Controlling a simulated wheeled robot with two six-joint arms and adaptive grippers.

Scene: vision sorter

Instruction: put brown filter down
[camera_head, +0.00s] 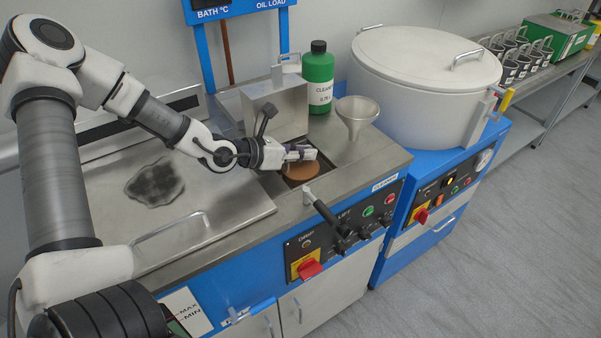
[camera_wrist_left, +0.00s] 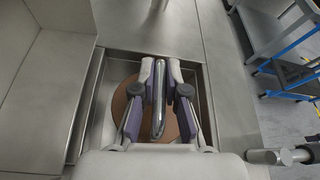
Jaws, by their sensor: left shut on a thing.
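The brown filter (camera_head: 299,172) is a round disc at the small square opening in the steel top of the blue machine. My left gripper (camera_head: 312,153) is above the disc, shut on its metal handle. In the left wrist view the handle (camera_wrist_left: 158,98) runs between the two purple-padded fingers of the gripper (camera_wrist_left: 160,85). The brown disc (camera_wrist_left: 124,100) shows below the fingers, within the steel-walled recess (camera_wrist_left: 92,105). Whether the disc rests on anything is hidden. My right gripper is not in view.
A steel box cover (camera_head: 275,108) stands behind the opening. A green bottle (camera_head: 318,80) and a steel funnel (camera_head: 356,115) stand close by. A black-handled lever (camera_head: 328,215) is at the front edge. A large white drum (camera_head: 425,85) is to the right. A closed lid (camera_head: 225,205) lies left.

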